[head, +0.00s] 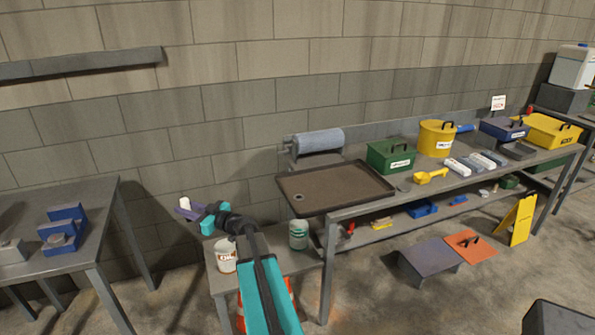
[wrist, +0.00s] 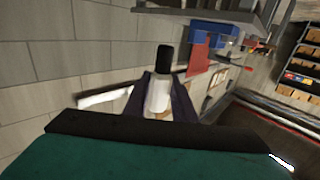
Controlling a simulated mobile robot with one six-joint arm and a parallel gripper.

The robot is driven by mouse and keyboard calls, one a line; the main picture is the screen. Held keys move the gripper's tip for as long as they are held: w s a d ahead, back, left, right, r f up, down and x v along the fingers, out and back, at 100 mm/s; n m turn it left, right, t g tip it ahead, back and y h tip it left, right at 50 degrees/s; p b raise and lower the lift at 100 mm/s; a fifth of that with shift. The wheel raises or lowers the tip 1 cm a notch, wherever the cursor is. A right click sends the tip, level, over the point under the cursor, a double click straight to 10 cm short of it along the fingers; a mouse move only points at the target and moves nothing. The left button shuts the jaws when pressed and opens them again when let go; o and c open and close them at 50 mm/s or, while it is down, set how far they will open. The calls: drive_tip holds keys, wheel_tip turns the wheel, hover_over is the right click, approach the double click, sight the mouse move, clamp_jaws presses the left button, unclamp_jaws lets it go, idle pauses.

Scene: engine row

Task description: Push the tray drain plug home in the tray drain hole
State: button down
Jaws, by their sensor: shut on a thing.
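My gripper (head: 188,209) is shut on a small white piece with a black end, which I take to be the tray drain plug (head: 184,202). In the wrist view the plug (wrist: 158,97) sits between the dark purple fingers, its black end sticking out past them. The dark shallow tray (head: 345,186) rests on the left end of the long bench.
A low stand below my arm holds a white can (head: 226,255) and a green-white can (head: 298,235). A blue roll (head: 320,141) is behind the tray. A grey table (head: 85,200) is at left.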

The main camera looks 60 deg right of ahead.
drive_tip(key=s+d+m+h+p, duration=0.1)
drive_tip(key=s+d+m+h, duration=0.25)
drive_tip(key=d, duration=0.85)
drive_tip(key=s+d+m+h+p, duration=0.15)
drive_tip(key=d+h, duration=0.25)
drive_tip(key=d, duration=0.7)
drive_tip(key=s+d+m+g+h, duration=0.2)
drive_tip(key=s+d, duration=0.4)
drive_tip(key=d, duration=0.4)
drive_tip(key=s+d+f+m+g+h+p, duration=0.1)
drive_tip(key=s+d+h, duration=0.4)
drive_tip(key=d, duration=0.5)
drive_tip(key=s+m+g, duration=0.1)
drive_tip(key=s+m, duration=0.1)
drive_tip(key=shift+s+d, duration=0.3)
drive_tip(key=shift+a+p, duration=0.1)
drive_tip(key=shift+p, duration=0.6)
drive_tip(key=shift+f+b, duration=1.8)
drive_tip(key=shift+f, duration=1.15)
drive_tip(key=shift+p, duration=0.7)
drive_tip(key=shift+f+b, duration=0.7)
drive_tip(key=shift+f, duration=0.5)
drive_tip(key=shift+r, duration=0.1)
